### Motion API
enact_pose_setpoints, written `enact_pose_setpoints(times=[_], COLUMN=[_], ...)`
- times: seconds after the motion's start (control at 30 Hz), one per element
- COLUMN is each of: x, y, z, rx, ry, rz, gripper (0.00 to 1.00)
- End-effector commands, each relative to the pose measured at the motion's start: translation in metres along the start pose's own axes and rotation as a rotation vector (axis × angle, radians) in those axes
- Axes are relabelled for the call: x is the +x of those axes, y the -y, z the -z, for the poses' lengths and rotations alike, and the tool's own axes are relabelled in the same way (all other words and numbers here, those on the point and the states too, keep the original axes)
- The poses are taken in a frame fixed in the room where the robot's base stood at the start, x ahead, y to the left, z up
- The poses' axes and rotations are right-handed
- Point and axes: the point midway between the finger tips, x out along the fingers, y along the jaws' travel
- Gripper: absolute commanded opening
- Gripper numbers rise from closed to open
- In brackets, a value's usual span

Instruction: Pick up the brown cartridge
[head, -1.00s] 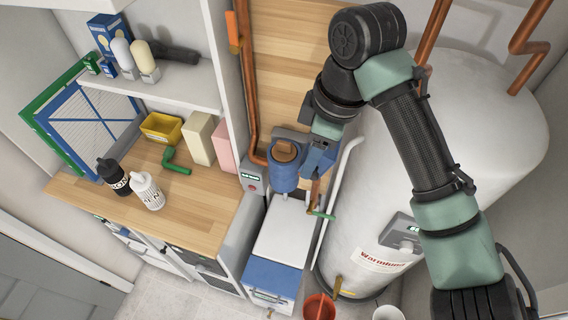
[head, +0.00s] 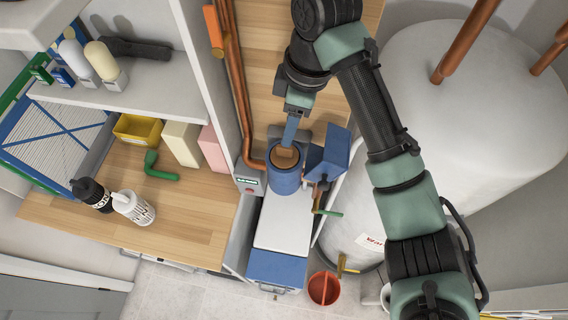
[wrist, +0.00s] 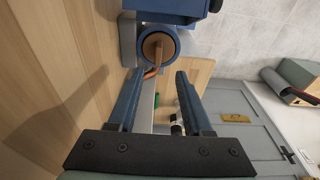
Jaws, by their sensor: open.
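The brown cartridge (head: 286,157) sits inside the round blue housing (head: 286,182), with only its top showing. In the wrist view, the brown cartridge (wrist: 158,46) is a disc with a raised bar across it, ringed by the blue housing (wrist: 172,34). My gripper (head: 290,142) is just above and behind the cartridge in the head view, partly overlapping it. In the wrist view, my gripper (wrist: 158,76) has its two blue fingers spread apart with nothing between them. The cartridge lies ahead of the gap, roughly centred.
A blue box-shaped part (head: 335,150) stands right beside the housing. Copper pipes (head: 236,90) run up the wall on the left. A large white tank (head: 470,110) fills the right. A white and blue unit (head: 282,225) is below, with a red bucket (head: 323,288) on the floor.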

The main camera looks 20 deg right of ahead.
Motion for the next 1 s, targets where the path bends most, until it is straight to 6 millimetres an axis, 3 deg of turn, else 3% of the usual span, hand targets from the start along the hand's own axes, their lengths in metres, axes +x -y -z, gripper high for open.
enact_pose_setpoints(times=[0.1, 0.33, 0.5, 0.7, 0.93, 1.0], x=[0.022, 0.037, 0.064, 0.079, 0.081, 0.081], y=[0.001, 0.001, 0.001, 0.000, 0.000, 0.000], z=[0.001, -0.001, -0.005, -0.006, -0.006, -0.006], rx=[0.000, -0.001, 0.000, 0.000, 0.000, 0.000], ry=[-0.003, 0.000, -0.002, 0.002, 0.002, 0.002], rz=[0.003, 0.002, 0.005, 0.001, -0.001, -0.001], gripper=[0.50, 0.50, 0.50, 0.50, 0.50, 0.39])
